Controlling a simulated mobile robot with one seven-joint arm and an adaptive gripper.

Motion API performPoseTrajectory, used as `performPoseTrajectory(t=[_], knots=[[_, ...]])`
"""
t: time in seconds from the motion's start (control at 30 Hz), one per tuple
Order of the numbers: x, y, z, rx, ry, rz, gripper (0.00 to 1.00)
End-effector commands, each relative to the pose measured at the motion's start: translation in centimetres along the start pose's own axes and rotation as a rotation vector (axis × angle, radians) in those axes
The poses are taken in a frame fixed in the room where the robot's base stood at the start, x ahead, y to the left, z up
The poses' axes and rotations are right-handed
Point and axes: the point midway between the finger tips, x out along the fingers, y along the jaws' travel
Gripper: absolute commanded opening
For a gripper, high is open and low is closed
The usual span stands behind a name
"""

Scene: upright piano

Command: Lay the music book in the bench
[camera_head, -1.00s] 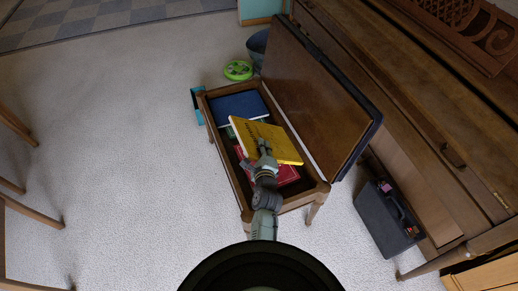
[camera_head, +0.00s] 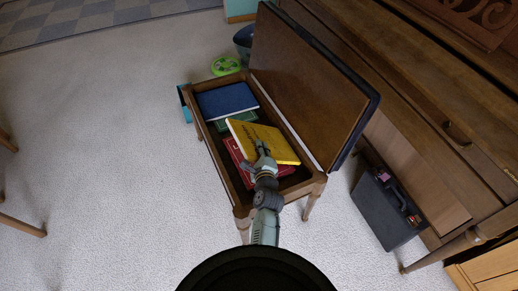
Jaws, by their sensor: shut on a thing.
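The yellow music book (camera_head: 276,141) is in my gripper (camera_head: 262,158), which is shut on it near its lower left part. The book is over the open bench (camera_head: 219,168), within the outline of its compartment. It looks tilted, and I cannot tell whether it touches the books beneath. A blue book (camera_head: 228,100), a green book (camera_head: 221,124) and a red book (camera_head: 236,158) lie in the bench. The yellow book partly hides the red and green ones. The bench lid (camera_head: 310,85) stands raised on the right side.
The piano (camera_head: 420,90) stands behind the lid on the right. A dark case (camera_head: 385,212) is on the floor beside it. A green round object (camera_head: 226,66) and a dark bucket (camera_head: 243,40) are beyond the bench.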

Motion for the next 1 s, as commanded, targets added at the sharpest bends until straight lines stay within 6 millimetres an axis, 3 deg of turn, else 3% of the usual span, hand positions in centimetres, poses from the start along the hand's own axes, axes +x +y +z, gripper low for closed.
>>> performPoseTrajectory(t=[0.3,0.33,0.67,1.0], knots=[[0.04,-0.08,-0.01,-0.001,-0.001,-0.003,0.00],[0.04,-0.08,-0.01,-0.001,-0.001,-0.003,0.14],[0.04,-0.05,-0.01,-0.001,-0.001,-0.002,0.36],[-0.03,-0.22,0.13,0.000,-0.001,-0.001,0.36]])
